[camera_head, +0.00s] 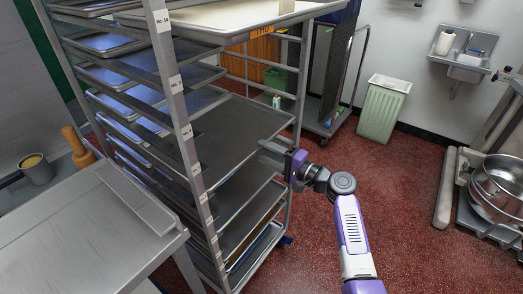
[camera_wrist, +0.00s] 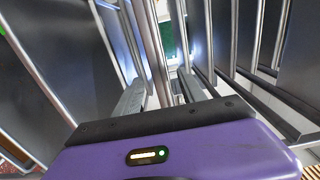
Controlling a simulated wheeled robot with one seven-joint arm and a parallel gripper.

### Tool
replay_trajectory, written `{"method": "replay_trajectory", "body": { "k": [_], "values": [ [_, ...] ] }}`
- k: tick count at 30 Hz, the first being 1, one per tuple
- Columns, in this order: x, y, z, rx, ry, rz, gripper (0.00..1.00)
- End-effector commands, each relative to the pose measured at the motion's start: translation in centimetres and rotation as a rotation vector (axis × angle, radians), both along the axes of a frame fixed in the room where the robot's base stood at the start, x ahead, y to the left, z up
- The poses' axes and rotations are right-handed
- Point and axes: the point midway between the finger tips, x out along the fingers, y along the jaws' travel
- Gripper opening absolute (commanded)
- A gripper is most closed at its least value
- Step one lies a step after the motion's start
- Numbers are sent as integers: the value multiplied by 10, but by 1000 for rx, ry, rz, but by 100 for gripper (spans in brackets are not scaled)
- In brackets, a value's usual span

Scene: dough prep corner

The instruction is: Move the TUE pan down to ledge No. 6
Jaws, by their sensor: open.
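The tall metal rack holds several dark flat pans, such as a wide one (camera_head: 240,130) that sticks out toward the right. I cannot read a TUE mark on any pan, so I cannot tell which is the TUE pan. Small labels run down the front post (camera_head: 187,132); the lower ones, including No. 6, are too small to read. My gripper (camera_head: 268,150) is at the rack's right side, just below that wide pan's right edge. In the wrist view my gripper (camera_wrist: 160,95) has its two grey fingers apart, pointing into the rack among rails and pan edges. No pan is clearly between them.
A pan with a pale surface (camera_head: 225,16) lies on the upper rack. A steel table (camera_head: 85,235) stands at the left front. A green bin (camera_head: 383,108) is by the back wall, and a steel pot (camera_head: 497,185) is at the right.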

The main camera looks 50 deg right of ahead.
Motion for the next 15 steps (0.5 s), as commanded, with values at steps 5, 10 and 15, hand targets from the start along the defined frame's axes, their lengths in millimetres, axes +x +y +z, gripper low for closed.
{"method": "replay_trajectory", "body": {
  "k": [5, 10, 15],
  "values": [
    [-14, -1, 0, 1, 0, 0, 48],
    [-26, -2, 1, 0, 0, -1, 48],
    [-34, -3, 0, 0, 1, 0, 48]
  ]
}}
